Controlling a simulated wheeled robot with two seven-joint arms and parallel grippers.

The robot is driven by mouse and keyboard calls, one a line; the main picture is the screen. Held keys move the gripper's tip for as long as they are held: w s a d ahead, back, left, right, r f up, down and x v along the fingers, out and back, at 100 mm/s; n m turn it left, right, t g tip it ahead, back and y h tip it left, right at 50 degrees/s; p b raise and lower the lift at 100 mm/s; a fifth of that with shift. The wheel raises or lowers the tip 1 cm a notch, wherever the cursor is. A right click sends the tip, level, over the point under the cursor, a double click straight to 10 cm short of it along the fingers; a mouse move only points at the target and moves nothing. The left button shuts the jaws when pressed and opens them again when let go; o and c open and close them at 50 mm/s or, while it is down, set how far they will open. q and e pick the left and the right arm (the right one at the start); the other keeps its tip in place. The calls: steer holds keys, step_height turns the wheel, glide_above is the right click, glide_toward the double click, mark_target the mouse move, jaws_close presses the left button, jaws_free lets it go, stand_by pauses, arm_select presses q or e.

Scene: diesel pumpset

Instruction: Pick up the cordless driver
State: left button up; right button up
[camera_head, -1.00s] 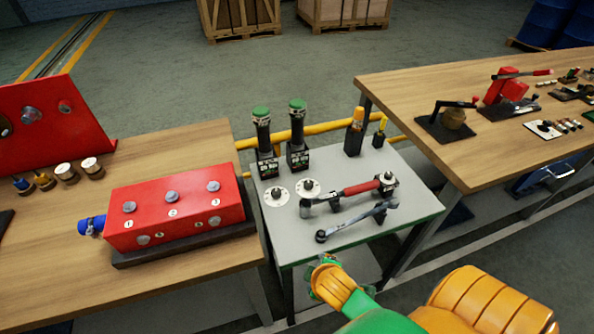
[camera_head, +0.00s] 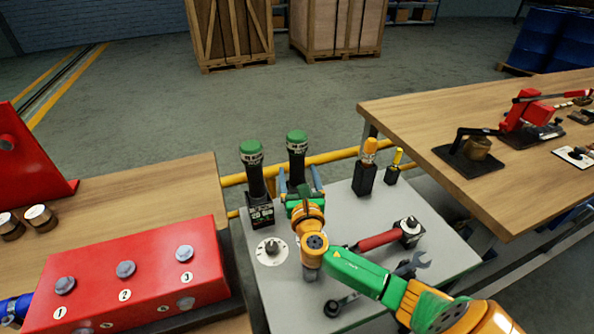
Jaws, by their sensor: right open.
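Two cordless drivers with green tops, black bodies and black bases stand upright side by side at the back left of the grey-topped cart. The left driver (camera_head: 252,174) shows whole. The right driver (camera_head: 297,152) has its upper part in view; its lower part is hidden behind my right gripper. My right gripper (camera_head: 300,181) is open, with one finger on each side of the right driver's body as seen from here. I cannot tell whether the fingers touch it. My left gripper is not in view.
A red box (camera_head: 140,275) stands on the left bench. Another wooden bench (camera_head: 425,125) is at right.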

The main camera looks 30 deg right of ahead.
mark_target(298, 176)
steer(key=w, duration=0.1)
steer(key=w+d, duration=0.1)
steer(key=shift+w+d+f, duration=0.15)
steer(key=shift+w+f, duration=0.15)
steer(key=shift+f, duration=0.1)
steer(key=shift+s+r, duration=0.15)
steer(key=shift+s, duration=0.1)
steer(key=c, duration=0.4)
jaws_close()
stand_by(0.4)
